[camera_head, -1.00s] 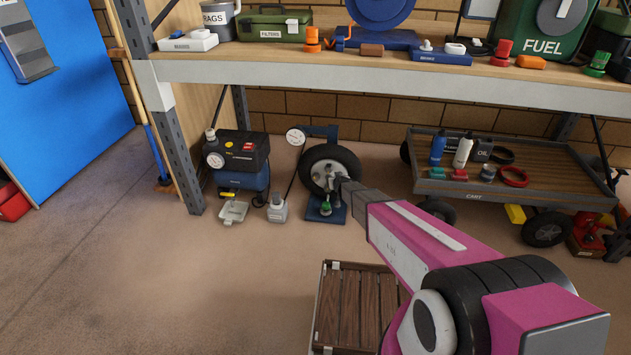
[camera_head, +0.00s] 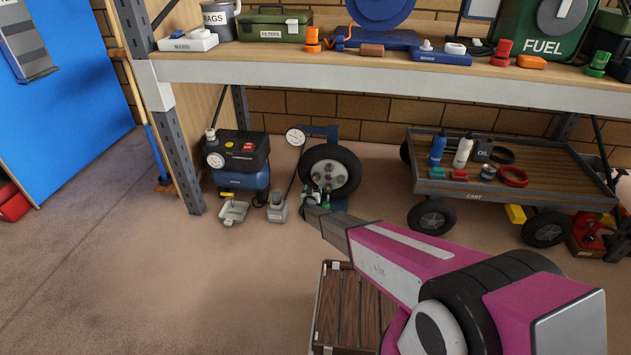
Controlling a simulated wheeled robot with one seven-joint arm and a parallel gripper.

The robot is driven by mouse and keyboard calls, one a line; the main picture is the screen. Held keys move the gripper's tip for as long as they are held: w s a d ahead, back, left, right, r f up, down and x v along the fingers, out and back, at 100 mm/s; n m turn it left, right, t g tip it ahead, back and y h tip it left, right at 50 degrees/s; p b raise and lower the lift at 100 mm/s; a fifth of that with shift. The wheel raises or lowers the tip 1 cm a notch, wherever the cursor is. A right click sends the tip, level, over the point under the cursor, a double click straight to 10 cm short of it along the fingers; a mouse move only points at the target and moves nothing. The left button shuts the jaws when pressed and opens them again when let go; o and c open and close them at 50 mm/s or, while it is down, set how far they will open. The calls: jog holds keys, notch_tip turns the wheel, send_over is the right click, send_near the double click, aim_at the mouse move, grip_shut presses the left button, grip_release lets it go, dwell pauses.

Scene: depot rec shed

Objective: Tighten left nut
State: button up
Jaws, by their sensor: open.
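The small wheel (camera_head: 345,158) stands upright on the floor under the bench, its pale hub facing me. Several grey nuts, the left one (camera_head: 316,170) among them, show on the hub; they are small and hard to tell apart. A blue stand (camera_head: 332,132) rises behind the wheel. My gripper (camera_head: 307,205) is the dark end of my pink arm. It is in front of and below the wheel's lower left side, appears apart from the nuts, and is open. It hides part of the blue base and partly covers a small green piece there.
A blue compressor (camera_head: 240,180) and a grey canister (camera_head: 277,210) stand left of the wheel. A cart (camera_head: 560,190) with bottles is at right. A wooden crate (camera_head: 328,300) lies in front. The bench edge (camera_head: 390,86) is overhead.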

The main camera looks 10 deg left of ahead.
aim_at(315, 180)
jog(key=w, duration=0.8)
jog(key=shift+w+d, duration=0.15)
jog(key=shift+w, duration=0.05)
jog(key=c, duration=0.9)
